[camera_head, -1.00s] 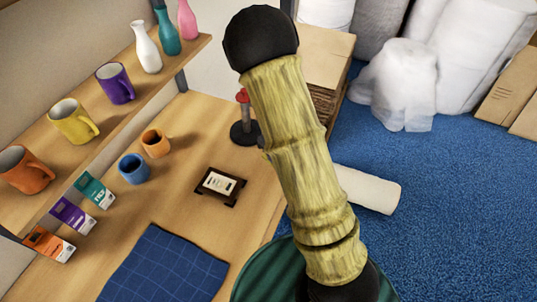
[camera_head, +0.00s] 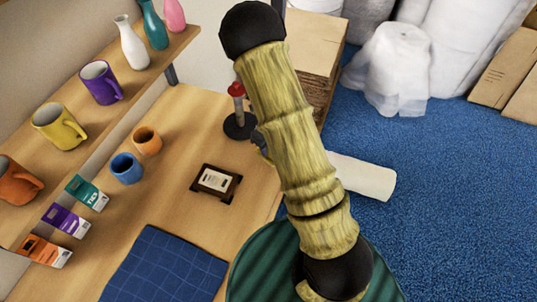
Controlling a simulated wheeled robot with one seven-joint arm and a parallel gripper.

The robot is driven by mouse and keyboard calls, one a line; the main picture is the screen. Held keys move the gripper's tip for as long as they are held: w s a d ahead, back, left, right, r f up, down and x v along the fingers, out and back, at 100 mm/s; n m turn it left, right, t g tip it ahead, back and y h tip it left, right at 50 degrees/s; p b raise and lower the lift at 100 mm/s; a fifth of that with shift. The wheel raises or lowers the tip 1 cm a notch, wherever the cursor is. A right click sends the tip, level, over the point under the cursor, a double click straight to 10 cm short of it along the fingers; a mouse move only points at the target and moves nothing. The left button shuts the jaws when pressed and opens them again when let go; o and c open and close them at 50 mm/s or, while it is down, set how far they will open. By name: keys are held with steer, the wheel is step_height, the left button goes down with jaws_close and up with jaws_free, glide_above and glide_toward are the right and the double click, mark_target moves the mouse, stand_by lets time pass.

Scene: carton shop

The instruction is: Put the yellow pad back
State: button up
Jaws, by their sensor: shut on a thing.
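No yellow pad can be made out in the head view. My bamboo-patterned arm crosses the middle of the picture, from the dark joint at the top down to another dark joint at the bottom. My gripper is not visible, so what it holds cannot be seen. A small dark and yellowish piece shows at the arm's left edge, too hidden to identify. On the wooden table (camera_head: 183,205) lie a blue gridded mat (camera_head: 165,265) and a dark framed block with a pale label (camera_head: 215,182).
The shelf (camera_head: 150,80) holds mugs and vases. A white roll (camera_head: 362,178) lies on the blue floor (camera_head: 450,220).

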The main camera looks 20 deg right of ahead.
steer(key=shift+f, duration=0.5)
steer(key=shift+f+p, duration=0.3)
steer(key=shift+f, duration=1.6)
steer(key=o, duration=0.9)
steer(key=shift+r, duration=0.1)
step_height(320, 180, up, 12)
steer(key=shift+f+b, duration=0.1)
steer(key=shift+b, duration=0.6)
